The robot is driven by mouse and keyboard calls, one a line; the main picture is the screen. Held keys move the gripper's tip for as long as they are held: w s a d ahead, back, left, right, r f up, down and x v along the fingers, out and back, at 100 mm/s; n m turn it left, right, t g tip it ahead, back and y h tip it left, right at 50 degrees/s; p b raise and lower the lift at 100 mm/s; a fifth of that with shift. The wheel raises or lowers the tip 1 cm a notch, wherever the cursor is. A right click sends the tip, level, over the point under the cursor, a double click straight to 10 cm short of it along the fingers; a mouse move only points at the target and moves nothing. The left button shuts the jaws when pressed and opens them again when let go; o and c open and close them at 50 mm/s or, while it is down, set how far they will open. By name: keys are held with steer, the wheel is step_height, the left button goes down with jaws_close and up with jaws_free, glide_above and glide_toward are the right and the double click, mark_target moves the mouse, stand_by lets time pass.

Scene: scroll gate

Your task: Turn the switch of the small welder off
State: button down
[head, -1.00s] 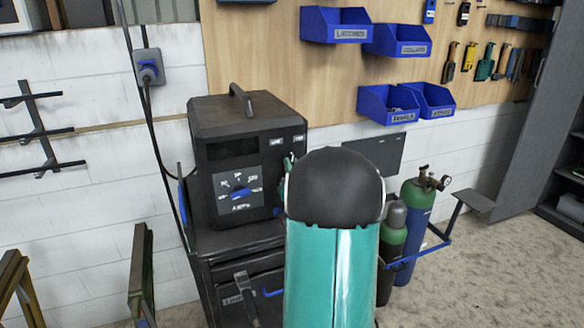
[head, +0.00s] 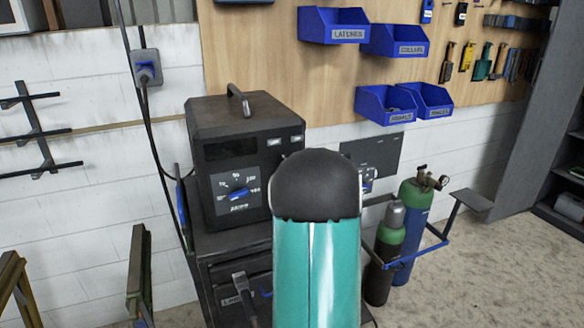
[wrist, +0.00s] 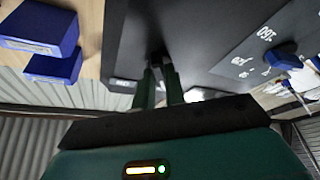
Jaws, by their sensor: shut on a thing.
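The small welder (head: 243,120) is a dark box with a handle on top, on a dark cart. Its front has a dial with a blue knob (head: 237,194) and small pale labels near the upper right edge. In the wrist view the welder's front (wrist: 205,35) fills the top middle, with the blue knob (wrist: 282,60) at right. My gripper (wrist: 160,78) has its two teal fingers closed around a small dark switch (wrist: 157,57) standing out from that front. The switch's exact position is hard to tell. In the head view my arm hides the fingers and switch.
Gas bottles (head: 412,205) in a blue rack stand right of the cart. Blue bins (head: 390,103) hang on the wood panel above. A wall socket (head: 147,68) with a black cable is at left. Open floor lies at the right.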

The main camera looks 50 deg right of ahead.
steer(key=shift+n+y, duration=0.3)
steer(key=shift+n, duration=0.3)
steer(key=c, duration=1.5)
jaws_free()
steer(key=shift+o, duration=0.2)
steer(key=v, duration=1.4)
